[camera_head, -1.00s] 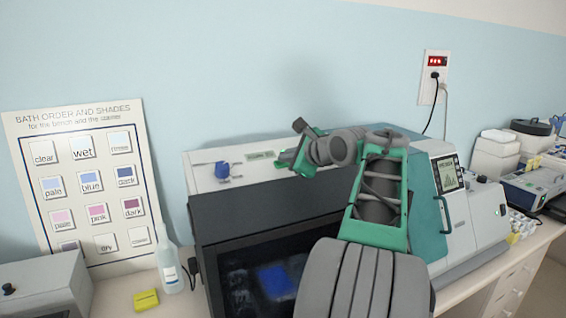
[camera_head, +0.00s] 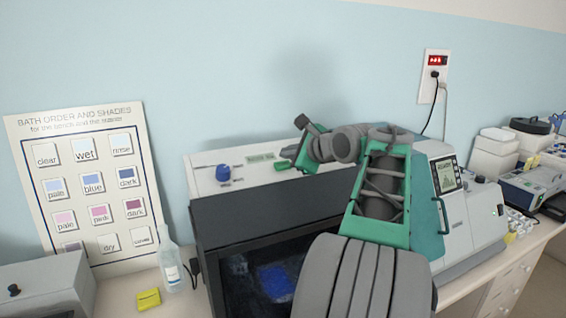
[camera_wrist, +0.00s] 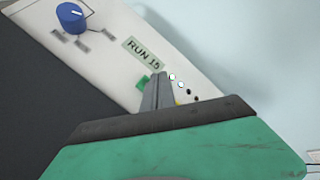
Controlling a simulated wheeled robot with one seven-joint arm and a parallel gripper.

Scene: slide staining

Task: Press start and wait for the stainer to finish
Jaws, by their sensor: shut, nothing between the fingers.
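The stainer (camera_head: 235,212) stands on the bench with a white top panel and a dark front window. The panel carries a blue knob (camera_head: 223,173), also in the wrist view (camera_wrist: 71,16), and a small green display (camera_head: 260,157) that reads "RUN 15" in the wrist view (camera_wrist: 143,54). A green button (camera_head: 281,165) lies right of the display, partly hidden behind the fingers in the wrist view (camera_wrist: 142,83). My gripper (camera_head: 289,152) is shut and empty, its tips close by the button; I cannot tell whether they touch. Small lights (camera_wrist: 176,81) show beside the fingertips (camera_wrist: 156,92).
A shade chart (camera_head: 95,185) leans on the wall at left. A grey instrument with a screen (camera_head: 447,175) stands at right. A socket with a red display (camera_head: 436,75) is on the wall.

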